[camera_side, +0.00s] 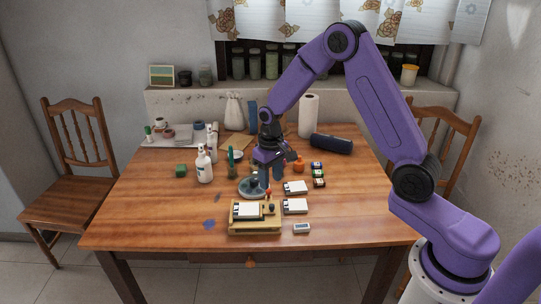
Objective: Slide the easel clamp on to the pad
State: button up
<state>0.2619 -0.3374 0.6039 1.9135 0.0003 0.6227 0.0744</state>
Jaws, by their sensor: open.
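A small yellow wooden easel (256,230) stands near the front middle of the table. A white pad (247,210) with dark marks at its left edge rests on it. A small red knob (268,192) and dark parts show around the easel's right and back side. Which part is the easel clamp, and whether it touches the pad, is too small to tell. My gripper (271,177) points down behind the easel, above a round grey-blue dish (243,193). It is open, and I see nothing held between its fingers.
Two white blocks (296,206) lie right of the easel, with a small pale box (302,228) nearer the front edge. The front left table is mostly clear.

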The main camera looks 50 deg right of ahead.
notch_tip(320, 180, up, 8)
jog(key=shift+f, duration=0.2)
jog(key=shift+a, duration=0.1)
jog(key=s+a+r+n, duration=0.2)
jog(key=s+a+n, duration=0.15)
jog(key=s, duration=0.45)
jog(key=s+a+r+n, duration=0.3)
jog(key=s+a, duration=0.2)
jog(key=s, duration=0.2)
jog(key=s+d+n, duration=0.2)
jog(key=s+n, duration=0.4)
jog(key=s, duration=1.2)
jog(key=shift+d, duration=0.35)
